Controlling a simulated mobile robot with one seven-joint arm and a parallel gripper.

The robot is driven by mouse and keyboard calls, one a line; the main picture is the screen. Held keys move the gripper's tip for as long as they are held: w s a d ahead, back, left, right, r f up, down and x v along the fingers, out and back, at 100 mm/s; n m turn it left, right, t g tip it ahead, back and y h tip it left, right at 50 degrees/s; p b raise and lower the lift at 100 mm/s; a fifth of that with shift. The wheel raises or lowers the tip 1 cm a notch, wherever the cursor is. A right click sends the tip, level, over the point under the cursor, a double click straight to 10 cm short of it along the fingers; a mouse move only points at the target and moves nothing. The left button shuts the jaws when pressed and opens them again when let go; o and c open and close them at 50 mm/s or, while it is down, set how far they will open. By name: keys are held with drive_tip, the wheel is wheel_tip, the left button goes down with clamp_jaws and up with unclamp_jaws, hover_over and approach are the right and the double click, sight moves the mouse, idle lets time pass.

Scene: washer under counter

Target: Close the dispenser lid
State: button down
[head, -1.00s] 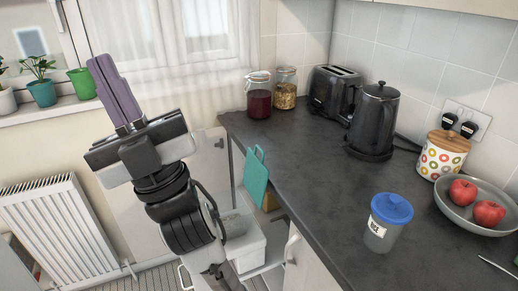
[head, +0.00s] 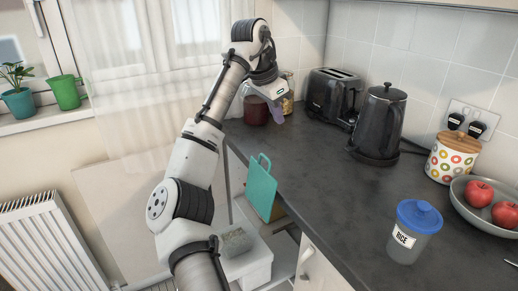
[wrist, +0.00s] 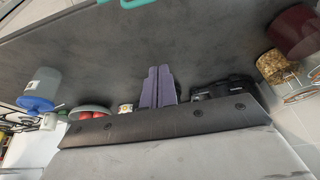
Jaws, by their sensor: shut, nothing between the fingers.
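My gripper (head: 277,112) is over the far end of the dark counter, in front of the glass jars in the head view. Its purple fingers (wrist: 157,88) are shut together and empty in the wrist view. I cannot identify a dispenser or its lid for certain in either view. A clear container labelled RICE (head: 403,243) stands upright near the counter's front edge, with a blue lid (head: 420,216) seated on top. It also shows in the wrist view (wrist: 43,83), far from the fingers.
On the counter (head: 330,180) are a red-filled jar (head: 255,112), a toaster (head: 335,92), a kettle (head: 380,125), a patterned canister (head: 451,160) and a bowl of apples (head: 466,211). A teal board (head: 261,190) stands at the counter's left edge. The counter's middle is clear.

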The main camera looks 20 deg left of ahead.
wheel_tip(320, 180, down, 10)
drive_tip(key=s+a+p, duration=0.1)
drive_tip(key=p, duration=0.1)
drive_tip(key=shift+s+a+r+g, duration=0.15)
drive_tip(key=shift+s+g, duration=0.25)
drive_tip(key=shift+a, duration=0.1)
idle(0.5)
